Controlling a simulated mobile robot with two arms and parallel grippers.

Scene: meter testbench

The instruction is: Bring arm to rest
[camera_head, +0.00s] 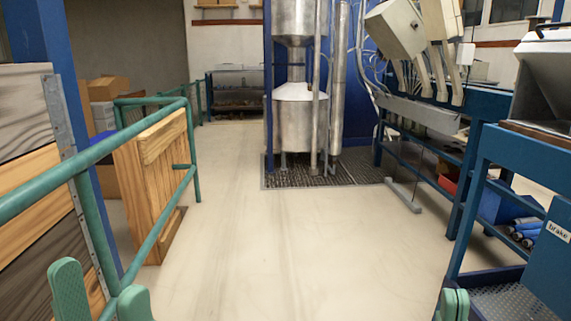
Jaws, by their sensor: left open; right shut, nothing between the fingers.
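My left gripper (100,285) shows at the bottom left, with two green fingers standing wide apart and nothing between them. It is in front of the green railing in the picture. My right gripper (453,298) shows at the bottom right, with its green fingers together and nothing held. It is close to the blue bench frame in the picture; I cannot tell the gap. Both arms are mostly outside the view below the lower edge.
A green railing (40,193) and wooden panel (158,179) line the left. A blue bench (483,200) stands on the right. Steel tanks (299,120) stand ahead on a floor grate (340,172). The pale floor (270,250) between is clear.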

